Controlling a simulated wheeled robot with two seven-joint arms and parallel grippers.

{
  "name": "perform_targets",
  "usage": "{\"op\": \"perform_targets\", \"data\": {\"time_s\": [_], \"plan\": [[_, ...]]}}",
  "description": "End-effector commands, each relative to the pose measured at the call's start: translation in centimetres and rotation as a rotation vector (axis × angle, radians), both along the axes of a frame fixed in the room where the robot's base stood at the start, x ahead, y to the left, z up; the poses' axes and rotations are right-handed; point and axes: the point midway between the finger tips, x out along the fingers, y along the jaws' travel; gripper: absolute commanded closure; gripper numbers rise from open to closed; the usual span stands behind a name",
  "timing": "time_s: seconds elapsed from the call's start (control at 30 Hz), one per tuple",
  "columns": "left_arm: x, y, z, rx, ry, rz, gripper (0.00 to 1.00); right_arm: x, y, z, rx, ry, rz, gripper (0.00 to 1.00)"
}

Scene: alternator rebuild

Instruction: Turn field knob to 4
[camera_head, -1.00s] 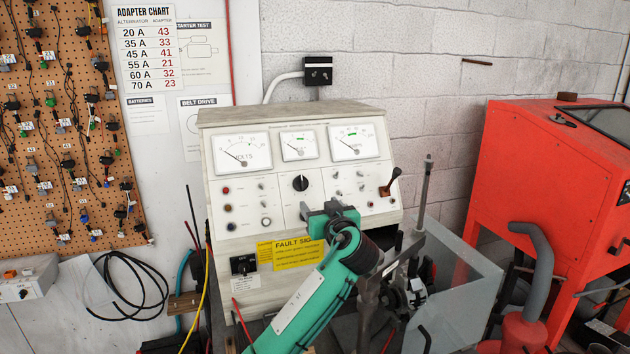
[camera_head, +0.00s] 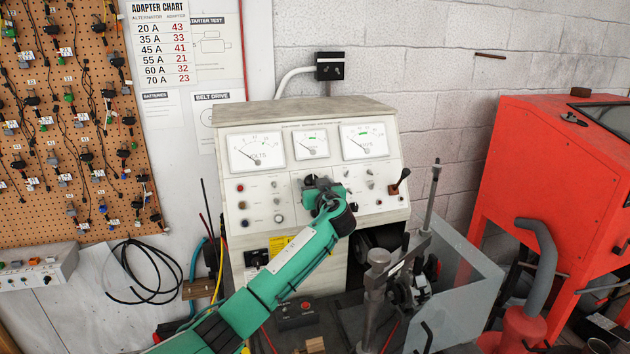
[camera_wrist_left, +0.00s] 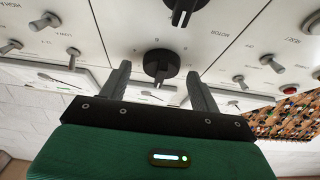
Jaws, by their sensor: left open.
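A black round knob (camera_wrist_left: 160,66) on the white test bench panel sits between the fingertips of my left gripper (camera_wrist_left: 158,78) in the left wrist view. The fingers are open, one on each side of the knob, with gaps visible. A second black knob with a white pointer mark (camera_wrist_left: 184,12) is at the top edge of that view. I cannot read which label belongs to which knob, nor the dial numbers. In the head view my left gripper (camera_head: 319,188) is at the middle of the panel, below the meters, and covers most of the knob area. My right gripper is not in view.
The test bench (camera_head: 247,120) has three meters above small switches. A lever (camera_head: 401,178) stands at the panel's right. A clamp stand (camera_head: 378,275) and a clear guard (camera_head: 465,290) are below right. A red cabinet (camera_head: 545,160) is farther right.

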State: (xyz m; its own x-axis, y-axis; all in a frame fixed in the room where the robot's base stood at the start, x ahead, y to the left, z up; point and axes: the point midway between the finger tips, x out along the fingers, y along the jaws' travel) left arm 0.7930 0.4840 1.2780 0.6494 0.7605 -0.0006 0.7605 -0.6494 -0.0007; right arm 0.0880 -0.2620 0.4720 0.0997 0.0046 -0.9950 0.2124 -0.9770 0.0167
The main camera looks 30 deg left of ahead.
Motion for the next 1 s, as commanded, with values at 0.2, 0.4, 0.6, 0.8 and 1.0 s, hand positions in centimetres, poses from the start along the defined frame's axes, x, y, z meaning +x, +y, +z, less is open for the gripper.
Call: {"op": "perform_targets", "data": {"time_s": [0.2,0.4,0.6,0.8,1.0], "plan": [[0.08,0.06,-0.02,-0.001,-0.001,-0.001,0.37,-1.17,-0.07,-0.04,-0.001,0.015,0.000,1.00],[0.07,0.05,-0.01,0.000,0.000,0.000,0.64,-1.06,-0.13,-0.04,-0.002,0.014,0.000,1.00],[0.05,0.05,-0.01,0.001,0.001,-0.001,0.81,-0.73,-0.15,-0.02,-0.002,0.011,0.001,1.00],[0.01,0.11,-0.06,0.018,0.021,-0.015,0.81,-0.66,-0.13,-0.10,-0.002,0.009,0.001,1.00],[-0.07,0.16,-0.11,0.073,0.087,-0.066,0.81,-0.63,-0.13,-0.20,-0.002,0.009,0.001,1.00]]}}
